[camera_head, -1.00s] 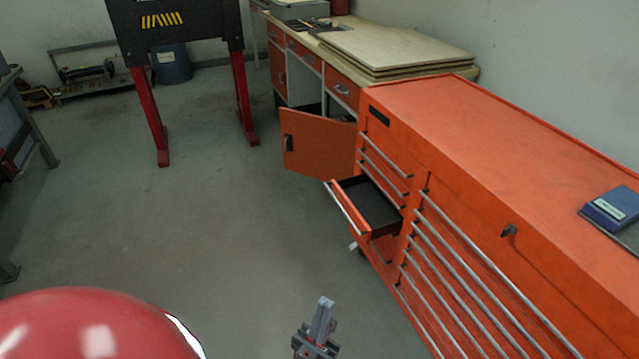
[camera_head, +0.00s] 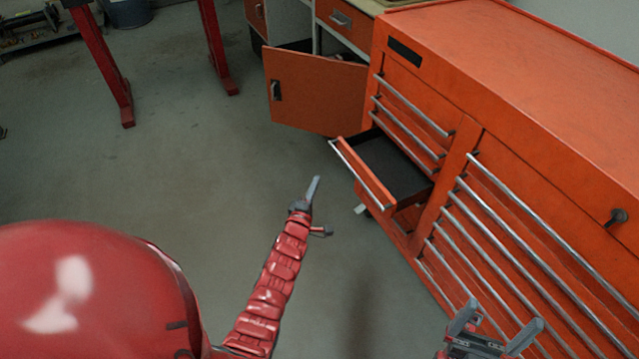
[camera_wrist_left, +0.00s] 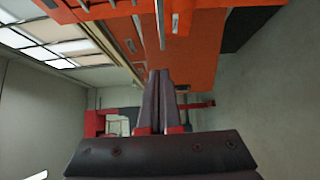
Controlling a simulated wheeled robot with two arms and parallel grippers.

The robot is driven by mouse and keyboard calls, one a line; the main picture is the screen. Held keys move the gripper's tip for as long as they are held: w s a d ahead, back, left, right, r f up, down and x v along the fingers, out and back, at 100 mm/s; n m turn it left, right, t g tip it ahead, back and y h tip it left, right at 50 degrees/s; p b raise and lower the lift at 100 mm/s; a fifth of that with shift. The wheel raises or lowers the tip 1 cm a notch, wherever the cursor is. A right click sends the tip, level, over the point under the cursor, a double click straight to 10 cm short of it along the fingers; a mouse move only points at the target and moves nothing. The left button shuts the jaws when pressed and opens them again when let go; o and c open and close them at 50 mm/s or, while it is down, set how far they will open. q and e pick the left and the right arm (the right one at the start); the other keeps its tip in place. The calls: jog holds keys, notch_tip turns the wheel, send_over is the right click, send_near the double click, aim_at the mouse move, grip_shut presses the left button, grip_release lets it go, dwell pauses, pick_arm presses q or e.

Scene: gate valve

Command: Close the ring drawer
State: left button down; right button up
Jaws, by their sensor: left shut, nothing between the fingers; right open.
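The open drawer (camera_head: 364,176) sticks out of the orange tool cabinet (camera_head: 520,95), with a silver handle along its front edge and a dark interior in which I see nothing. My left gripper (camera_head: 314,186) is shut and empty, left of the drawer front and apart from it in the picture. Its closed fingers also show in the left wrist view (camera_wrist_left: 160,98), with orange cabinet surfaces beyond them. My right gripper (camera_head: 496,324) is open and empty at the lower right, in front of the cabinet's wide drawers.
An orange cupboard door (camera_head: 315,92) stands open on the workbench just behind the drawer. Several shut drawers with silver handles (camera_head: 535,225) fill the cabinet front. Red stand legs (camera_head: 100,65) are at the upper left. The floor (camera_head: 190,165) between is clear.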

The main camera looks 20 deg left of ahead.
pick_arm(q)
jog(key=b, duration=0.2)
send_near(338, 154)
jog(key=w+a, duration=0.3)
jog(key=a, duration=0.1)
jog(key=shift+w+d+f+b, duration=0.2)
jog(key=shift+w+d+b, duration=0.75)
jog(key=shift+w+d, duration=0.3)
jog(key=shift+w+d+r, duration=0.15)
jog(key=shift+w+d, duration=0.05)
jog(key=shift+d, duration=0.1)
